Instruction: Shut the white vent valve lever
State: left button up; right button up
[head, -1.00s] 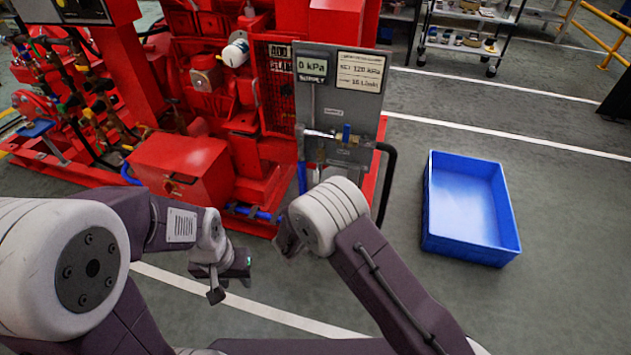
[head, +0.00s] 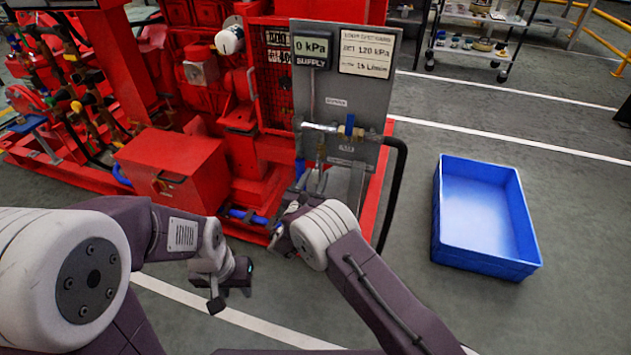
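The white lever (head: 319,127) lies roughly level across the left part of the brass valve fittings on the grey panel (head: 375,100). A blue lever (head: 349,124) stands upright just right of it. My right gripper (head: 287,222) is below the panel's lower left corner, apart from the white lever. Its fingers are partly hidden by its own wrist, so its opening is unclear. My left gripper (head: 231,286) is lower and further left, over the floor and away from the panel. Its fingers are dark and small, and I cannot tell how far they are apart.
The panel carries a gauge display (head: 312,49) reading 0 kPa and a white notice (head: 367,53). A black hose (head: 398,190) hangs down its right side. The red pumpset (head: 215,150) stands behind and left. A blue crate (head: 440,225) sits on open floor at right.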

grip_shut()
dwell(1.5)
